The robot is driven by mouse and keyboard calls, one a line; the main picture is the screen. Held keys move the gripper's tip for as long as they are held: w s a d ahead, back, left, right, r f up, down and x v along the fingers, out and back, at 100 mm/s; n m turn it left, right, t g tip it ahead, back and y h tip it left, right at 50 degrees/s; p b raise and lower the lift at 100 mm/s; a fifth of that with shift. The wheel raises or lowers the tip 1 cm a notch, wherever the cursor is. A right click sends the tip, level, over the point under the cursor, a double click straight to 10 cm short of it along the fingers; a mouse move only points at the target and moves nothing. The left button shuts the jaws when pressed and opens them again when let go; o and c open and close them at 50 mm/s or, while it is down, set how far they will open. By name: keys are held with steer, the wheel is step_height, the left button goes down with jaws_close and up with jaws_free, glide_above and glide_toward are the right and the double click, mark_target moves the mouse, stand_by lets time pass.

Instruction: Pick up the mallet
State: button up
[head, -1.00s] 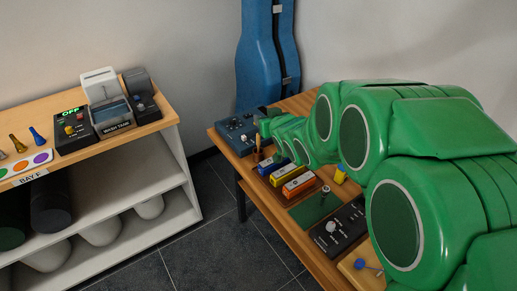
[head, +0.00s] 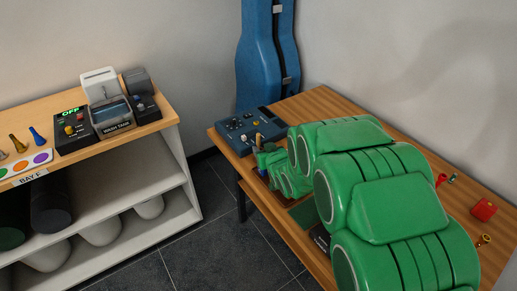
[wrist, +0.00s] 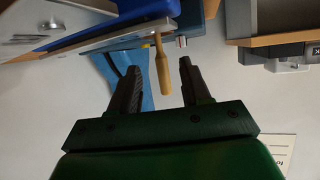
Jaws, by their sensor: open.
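A tan wooden handle, which looks like the mallet (wrist: 162,72), shows in the wrist view between the two dark fingers of my gripper (wrist: 160,66). The fingers are apart with a gap on both sides of it. I cannot tell how deep it sits between them. In the head view a small pale upright stick, likely the mallet (head: 258,139), stands by the blue control box. My gripper (head: 262,149) is beside it at the far left end of the table, small and partly hidden by my green arm. The mallet's head is not clear in either view.
The blue control box (head: 247,127) is close behind the gripper. My arm covers much of the wooden table (head: 325,100). A red box (head: 484,209) and small brass and red pieces lie at its right. A blue instrument case (head: 265,60) stands behind. A shelf unit (head: 160,140) is left.

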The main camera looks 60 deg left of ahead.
mark_target(259, 144)
steer(key=shift+r+x, duration=0.15)
steer(key=shift+x, duration=0.9)
steer(key=shift+r+x, duration=0.15)
steer(key=shift+x, duration=1.75)
jaws_close()
